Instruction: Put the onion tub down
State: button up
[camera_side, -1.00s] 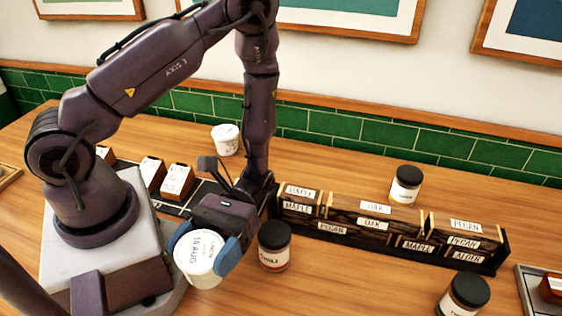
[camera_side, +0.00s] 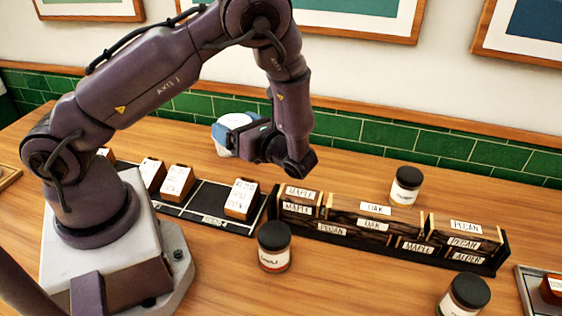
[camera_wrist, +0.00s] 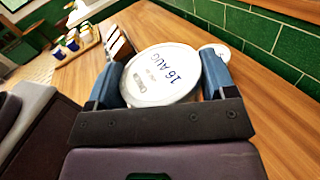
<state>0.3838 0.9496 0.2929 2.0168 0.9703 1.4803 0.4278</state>
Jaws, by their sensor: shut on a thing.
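The onion tub (camera_wrist: 158,85) is a white round tub; its lid reads "16 AUG" and faces the wrist camera. My gripper (camera_wrist: 162,68) is shut on it, with one blue finger on each side. I cannot tell whether the tub's base touches the table. A second white tub (camera_wrist: 217,50) stands just beyond the right finger in the wrist view.
Label boxes (camera_side: 176,183) stand in a black rack (camera_side: 207,203) near my base. A long dark holder with labelled wood blocks (camera_side: 375,218) is to the right. Dark-lidded jars stand at front (camera_side: 274,250), back (camera_side: 405,185) and right (camera_side: 466,297). Green tiled wall (camera_side: 345,127) bounds the back.

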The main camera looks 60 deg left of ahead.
jog(key=shift+m+t, duration=0.3)
jog(key=w+a+f, duration=0.1)
jog(key=w+f, duration=0.2)
jog(key=w, duration=0.1)
jog(key=w+a+f, duration=0.2)
jog(key=w+f, duration=0.1)
jog(key=w, duration=0.1)
jog(key=w+a+f, duration=0.2)
jog(key=w, duration=0.3)
jog(key=shift+a+f, duration=0.1)
jog(key=shift+f, duration=0.3)
jog(key=shift+w+a+f, duration=0.1)
jog(key=shift+w+f, duration=0.1)
jog(key=shift+f, duration=0.15)
jog(key=shift+w+f, duration=0.1)
jog(key=shift+f, duration=1.5)
jog(key=shift+f, duration=0.15)
jog(key=o, duration=1)
jog(key=shift+c, duration=0.2)
